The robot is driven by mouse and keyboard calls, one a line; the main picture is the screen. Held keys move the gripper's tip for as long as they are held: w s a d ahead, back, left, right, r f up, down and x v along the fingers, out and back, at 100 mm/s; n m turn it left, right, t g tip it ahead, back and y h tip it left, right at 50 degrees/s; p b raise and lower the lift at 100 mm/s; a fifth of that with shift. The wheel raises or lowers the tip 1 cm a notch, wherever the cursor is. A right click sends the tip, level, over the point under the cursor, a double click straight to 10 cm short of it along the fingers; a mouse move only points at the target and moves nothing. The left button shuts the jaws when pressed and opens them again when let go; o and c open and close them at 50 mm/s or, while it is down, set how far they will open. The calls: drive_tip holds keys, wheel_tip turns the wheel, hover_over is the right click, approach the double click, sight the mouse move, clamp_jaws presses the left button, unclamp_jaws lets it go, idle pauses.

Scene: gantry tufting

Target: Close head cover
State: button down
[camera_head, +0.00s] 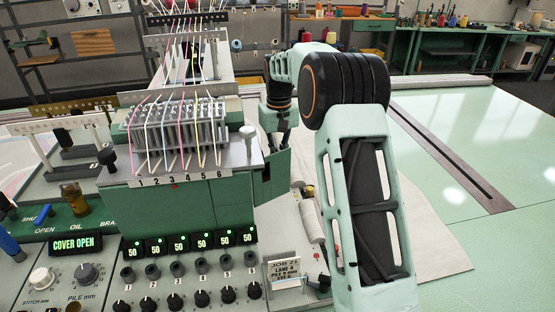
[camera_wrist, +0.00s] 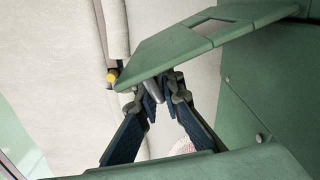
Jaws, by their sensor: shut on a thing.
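The machine head (camera_head: 180,210) is a green housing with lanes numbered 1 to 6. The head cover (camera_head: 272,175) is a green panel standing out from the head's right side. In the wrist view the cover (camera_wrist: 195,42) angles across the top, with a rectangular cutout. My gripper (camera_wrist: 158,88) has its dark blue fingers closed together at the cover's edge, on a small grey piece that looks like its handle. The fingers partly hide that piece. In the head view my gripper (camera_head: 280,140) points down at the cover's top. A display (camera_head: 75,244) reads "COVER OPEN".
Coloured yarns run into a grey guide block (camera_head: 178,125) on top of the head. Knobs and lit "50" readouts (camera_head: 180,243) line the front panel. A job card (camera_head: 284,270) stands right of them. Pale cloth (camera_head: 425,215) lies on the green table (camera_head: 480,130) at right.

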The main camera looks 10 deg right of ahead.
drive_tip(key=s+d+m+b, duration=0.2)
drive_tip(key=s+m+b, duration=0.1)
drive_tip(key=s+m, duration=0.7)
drive_tip(key=shift+s, duration=0.5)
drive_tip(key=shift+s+a, duration=0.1)
idle(0.3)
drive_tip(key=c, duration=2.1)
unclamp_jaws()
wheel_tip(320, 180, up, 12)
